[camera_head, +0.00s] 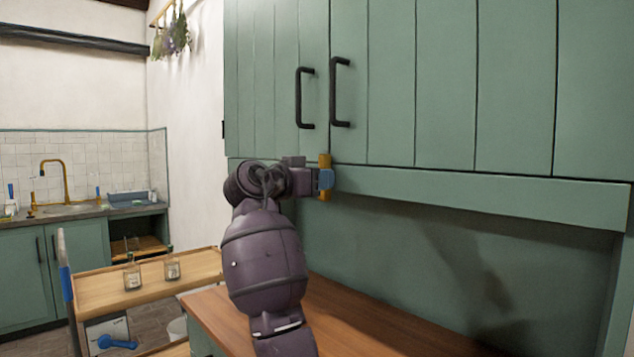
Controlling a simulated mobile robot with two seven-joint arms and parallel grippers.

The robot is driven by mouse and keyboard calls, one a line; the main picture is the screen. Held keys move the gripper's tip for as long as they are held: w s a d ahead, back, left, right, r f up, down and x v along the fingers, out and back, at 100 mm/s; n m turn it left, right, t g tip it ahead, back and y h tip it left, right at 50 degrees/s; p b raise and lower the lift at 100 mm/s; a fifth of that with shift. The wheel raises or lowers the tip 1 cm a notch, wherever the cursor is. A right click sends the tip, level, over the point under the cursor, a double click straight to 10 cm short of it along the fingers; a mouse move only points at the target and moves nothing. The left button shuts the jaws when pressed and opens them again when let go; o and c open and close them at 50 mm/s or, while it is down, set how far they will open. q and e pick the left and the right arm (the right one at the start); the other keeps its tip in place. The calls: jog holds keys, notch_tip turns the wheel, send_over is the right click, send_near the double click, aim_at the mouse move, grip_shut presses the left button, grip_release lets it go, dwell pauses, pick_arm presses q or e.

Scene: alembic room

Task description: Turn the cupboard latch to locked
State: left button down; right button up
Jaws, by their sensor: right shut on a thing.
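The green cupboard (420,85) hangs on the wall, with its two doors closed and a black handle on each. The brass-coloured latch (324,160) is on the rail just below where the doors meet. It stands about upright, and its middle is hidden by my gripper. My right gripper (325,179) reaches it from the left and is shut on it, with a blue fingertip across its front. My left gripper is not in view.
A wooden worktop (340,320) lies below the cupboard and my right arm. A wooden trolley (95,292) with small glass bottles stands to the left. A sink counter (90,212) with a brass tap is at the back left.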

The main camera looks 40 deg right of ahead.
dwell(0.4)
jog(key=o, duration=0.9)
jog(key=shift+s+a, duration=0.2)
jog(key=shift+a, duration=2.5)
jog(key=shift+s+a, duration=0.2)
jog(key=shift+a, duration=2.5)
